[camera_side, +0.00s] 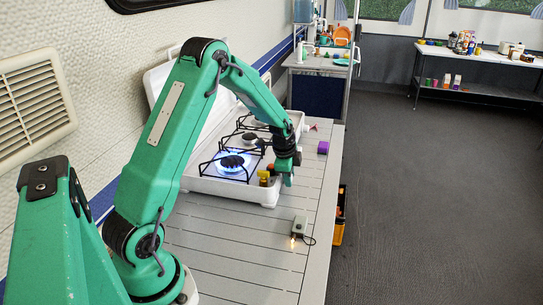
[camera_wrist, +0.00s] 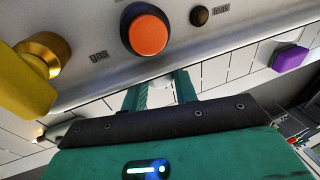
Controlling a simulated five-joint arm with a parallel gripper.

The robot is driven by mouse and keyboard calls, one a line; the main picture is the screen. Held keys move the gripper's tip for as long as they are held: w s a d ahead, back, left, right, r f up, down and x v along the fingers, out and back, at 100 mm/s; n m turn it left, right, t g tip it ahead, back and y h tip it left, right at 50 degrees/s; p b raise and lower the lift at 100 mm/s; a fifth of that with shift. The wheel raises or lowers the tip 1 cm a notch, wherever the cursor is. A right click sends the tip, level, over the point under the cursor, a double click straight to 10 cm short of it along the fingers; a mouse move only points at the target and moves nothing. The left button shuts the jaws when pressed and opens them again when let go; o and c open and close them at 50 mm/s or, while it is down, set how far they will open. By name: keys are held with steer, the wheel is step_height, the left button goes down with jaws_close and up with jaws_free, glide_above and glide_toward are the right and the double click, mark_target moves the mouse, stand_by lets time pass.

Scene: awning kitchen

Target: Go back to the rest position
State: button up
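My gripper (camera_side: 288,178) is at the front right of the white gas stove (camera_side: 231,188), low beside its front panel. In the wrist view my gripper (camera_wrist: 160,88) shows two green fingers spread apart with nothing held between them. Just beyond them on the panel is a round orange button (camera_wrist: 149,32), apart from the fingers as far as I can tell. A yellow gas knob (camera_wrist: 30,75) sits to the left, beside the label "gas". A dark "leak" lamp (camera_wrist: 199,16) is to the right. A burner (camera_side: 233,161) is lit with a blue flame.
A purple block (camera_side: 323,147) lies right of the stove, also in the wrist view (camera_wrist: 289,57). A small grey device (camera_side: 299,226) with a glowing tip lies on the slatted table (camera_side: 240,258). The table's front left is clear. A shelf table (camera_side: 480,54) stands far back.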

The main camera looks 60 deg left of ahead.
steer(key=o, duration=1.4)
steer(key=v, duration=0.7)
steer(key=shift+w, duration=0.25)
steer(key=shift+w+a+f, duration=0.1)
steer(key=shift+w+a, duration=0.05)
steer(key=shift+w, duration=0.05)
steer(key=shift+w+a+f+g+h, duration=0.1)
steer(key=shift+w+a+g+h, duration=0.25)
steer(key=shift+w+g, duration=0.35)
steer(key=shift+w+a+f+g+h, duration=0.2)
steer(key=shift+w+a+g, duration=0.25)
steer(key=shift+g, duration=0.35)
steer(key=g, duration=0.1)
steer(key=w+g+h, duration=0.1)
steer(key=g, duration=0.1)
steer(key=shift+a+r+h, duration=0.2)
steer(key=shift+a+h, duration=0.05)
steer(key=shift+a, duration=0.05)
steer(key=shift+r, duration=0.1)
